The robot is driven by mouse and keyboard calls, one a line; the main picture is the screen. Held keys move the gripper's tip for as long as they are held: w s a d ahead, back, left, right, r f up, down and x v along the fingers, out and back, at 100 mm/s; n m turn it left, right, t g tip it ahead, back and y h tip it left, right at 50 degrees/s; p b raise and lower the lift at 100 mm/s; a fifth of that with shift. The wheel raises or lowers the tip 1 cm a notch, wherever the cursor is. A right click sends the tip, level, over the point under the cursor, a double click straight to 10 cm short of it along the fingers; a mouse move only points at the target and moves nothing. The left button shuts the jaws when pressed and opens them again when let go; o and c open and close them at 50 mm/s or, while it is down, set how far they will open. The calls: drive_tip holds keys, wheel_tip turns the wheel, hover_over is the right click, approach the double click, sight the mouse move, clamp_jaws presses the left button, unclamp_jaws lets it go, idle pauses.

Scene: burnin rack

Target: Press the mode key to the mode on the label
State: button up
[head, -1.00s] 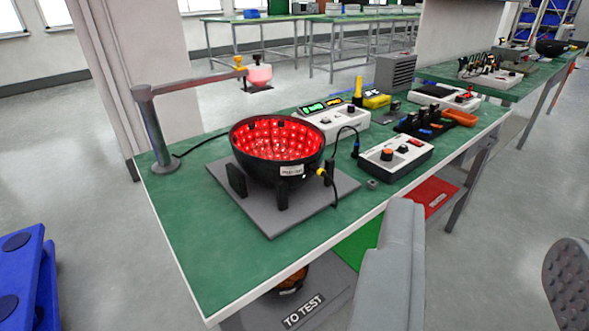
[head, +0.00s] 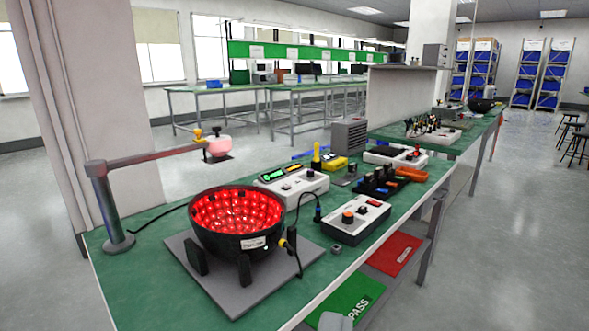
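A black bowl (head: 205,243) with rows of lit red lights inside stands on a grey plate (head: 238,305). A small white label (head: 253,243) is on its front; its text is too small to read. A cable with a yellow plug leaves its right side. A white control box (head: 352,220) with an orange knob, a dark knob and a red part stands to the right. Behind it is another white box (head: 292,190) with a lit green display and a dark knob. I cannot tell which part is the mode key. Only a grey tip of my gripper (head: 335,321) shows at the bottom edge, apart from these things.
A post with a horizontal arm (head: 108,205) carries a pinkish lamp-like part behind the bowl. Black holders, an orange tray (head: 411,174) and a grey vented box (head: 349,135) stand farther back. Green and red mats lie below the green table (head: 135,290).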

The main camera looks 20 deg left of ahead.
clamp_jaws()
idle(1.5)
